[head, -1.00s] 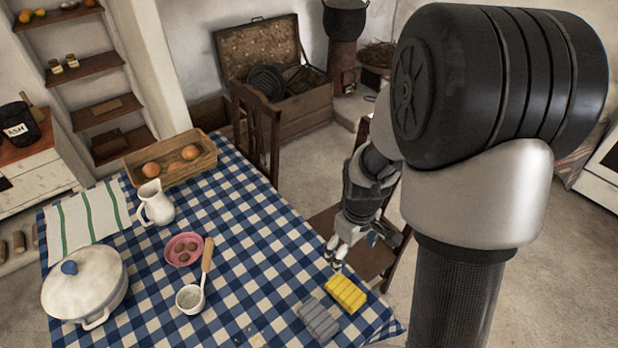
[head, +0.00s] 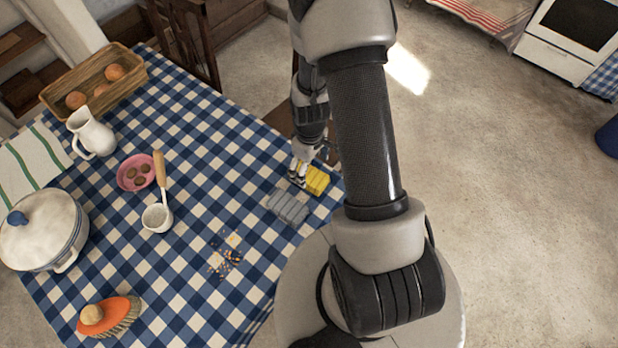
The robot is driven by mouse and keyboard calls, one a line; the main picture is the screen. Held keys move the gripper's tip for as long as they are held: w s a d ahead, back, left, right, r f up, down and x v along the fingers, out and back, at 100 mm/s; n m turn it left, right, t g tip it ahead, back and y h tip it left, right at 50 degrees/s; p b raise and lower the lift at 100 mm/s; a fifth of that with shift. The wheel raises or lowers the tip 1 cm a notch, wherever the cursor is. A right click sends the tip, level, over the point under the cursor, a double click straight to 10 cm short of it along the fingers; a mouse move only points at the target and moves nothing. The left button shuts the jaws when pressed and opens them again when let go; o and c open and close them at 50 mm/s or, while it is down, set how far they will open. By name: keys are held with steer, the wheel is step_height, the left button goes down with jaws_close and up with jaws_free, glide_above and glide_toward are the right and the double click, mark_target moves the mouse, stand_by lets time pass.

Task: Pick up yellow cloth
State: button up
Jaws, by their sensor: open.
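The yellow cloth (head: 318,180) lies folded on the blue checked tablecloth near the table's right edge, in the head view. My gripper (head: 297,179) is open at the cloth's left end, with its fingers pointing down. I cannot tell whether the fingers touch the cloth. My arm hides part of the area right behind the cloth.
A ladle (head: 157,217), a pink bowl (head: 135,172), a white jug (head: 92,133), a lidded pot (head: 42,230) and a wooden box (head: 95,84) stand on the left. A brush (head: 110,315) and crumbs (head: 224,258) lie at the front.

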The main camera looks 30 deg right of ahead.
mark_target(309, 175)
step_height(309, 175, down, 5)
steer(key=shift+w+f+b, duration=0.15)
steer(key=shift+f+b, duration=0.05)
steer(key=shift+b, duration=0.9)
steer(key=shift+r, duration=0.1)
steer(key=c, duration=1.1)
